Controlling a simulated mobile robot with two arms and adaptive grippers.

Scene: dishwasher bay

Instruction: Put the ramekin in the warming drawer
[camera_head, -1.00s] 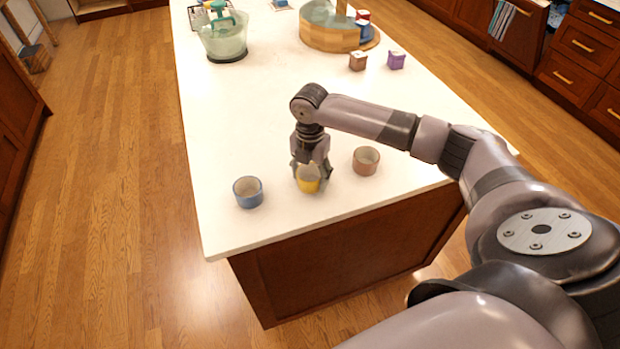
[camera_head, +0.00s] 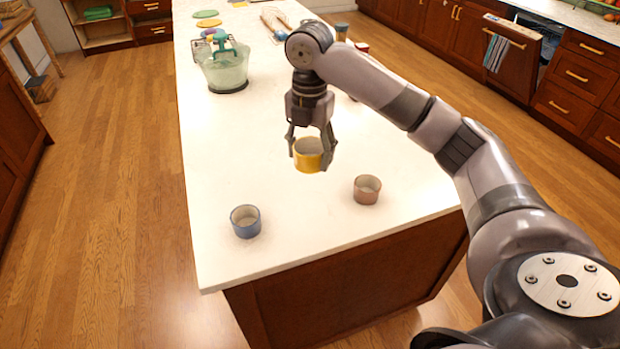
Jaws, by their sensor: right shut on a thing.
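My right gripper (camera_head: 310,156) is shut on a yellow ramekin (camera_head: 308,162), with one finger on each side of it. It holds the ramekin upright and seems to have it above the white island counter. A blue ramekin (camera_head: 245,222) stands on the counter to the left and nearer the front edge. A reddish-brown ramekin (camera_head: 367,190) stands to the right. Both look empty. I cannot pick out the warming drawer for sure in this view. My left gripper is not in view.
The white counter (camera_head: 225,140) is mostly clear around the ramekins. A blender-like green bowl (camera_head: 226,70) stands farther back. Wooden drawer fronts (camera_head: 580,75) line the right side, by an open dark appliance with a striped towel (camera_head: 496,52). Wood floor lies left of the island.

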